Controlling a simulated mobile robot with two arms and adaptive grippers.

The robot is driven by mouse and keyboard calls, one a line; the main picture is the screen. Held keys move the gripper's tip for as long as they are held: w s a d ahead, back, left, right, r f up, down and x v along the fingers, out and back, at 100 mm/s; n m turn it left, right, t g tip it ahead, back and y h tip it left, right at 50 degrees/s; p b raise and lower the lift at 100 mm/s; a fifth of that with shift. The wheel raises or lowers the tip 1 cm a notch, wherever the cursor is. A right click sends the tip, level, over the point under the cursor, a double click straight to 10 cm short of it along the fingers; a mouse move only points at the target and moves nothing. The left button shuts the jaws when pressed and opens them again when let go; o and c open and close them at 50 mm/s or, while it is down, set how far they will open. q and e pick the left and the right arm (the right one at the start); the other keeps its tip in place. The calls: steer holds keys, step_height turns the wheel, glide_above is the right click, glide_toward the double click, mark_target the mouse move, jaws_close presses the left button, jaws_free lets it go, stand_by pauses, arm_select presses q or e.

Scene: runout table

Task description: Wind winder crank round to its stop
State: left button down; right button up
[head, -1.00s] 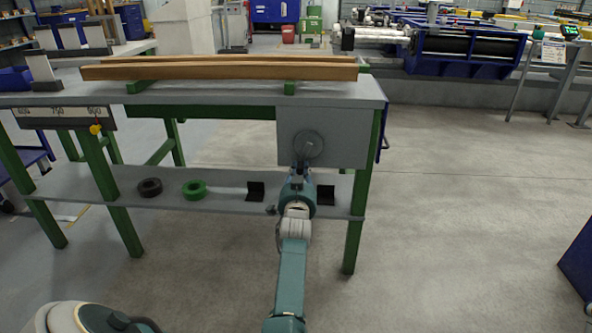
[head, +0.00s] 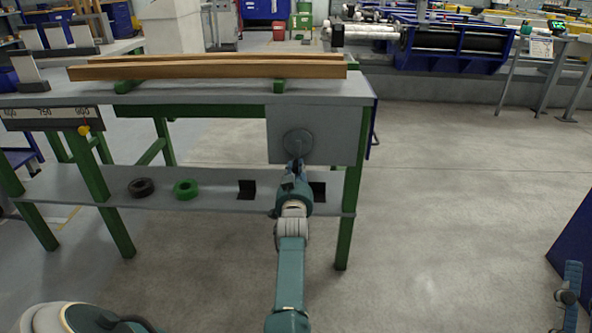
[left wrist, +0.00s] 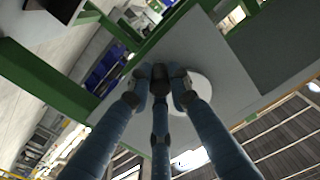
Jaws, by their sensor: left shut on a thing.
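The winder crank is a round grey disc (head: 298,142) on the grey front panel (head: 345,150) under the right end of the table. My left gripper (head: 297,166) reaches up from below to the disc's lower edge. In the left wrist view, its fingers (left wrist: 160,88) are shut around a dark crank knob (left wrist: 168,76), with the pale disc (left wrist: 195,92) behind. The fingers hide part of the knob. A blue-teal jointed part (head: 569,297) at the lower right edge seems to be mine, on the right side; its jaw state does not show.
Wooden boards (head: 210,70) lie on the table top. The lower shelf (head: 110,187) holds a dark ring (head: 141,187), a green ring (head: 186,188) and black brackets (head: 246,189). A green leg (head: 349,215) stands right of my left arm. The floor to the right is clear.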

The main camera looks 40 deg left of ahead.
mark_target(295, 166)
arm_select(q)
steer(key=c, duration=1.6)
jaws_free()
steer(key=shift+o, duration=0.2)
step_height(295, 166, up, 10)
steer(key=shift+s+r, duration=0.1)
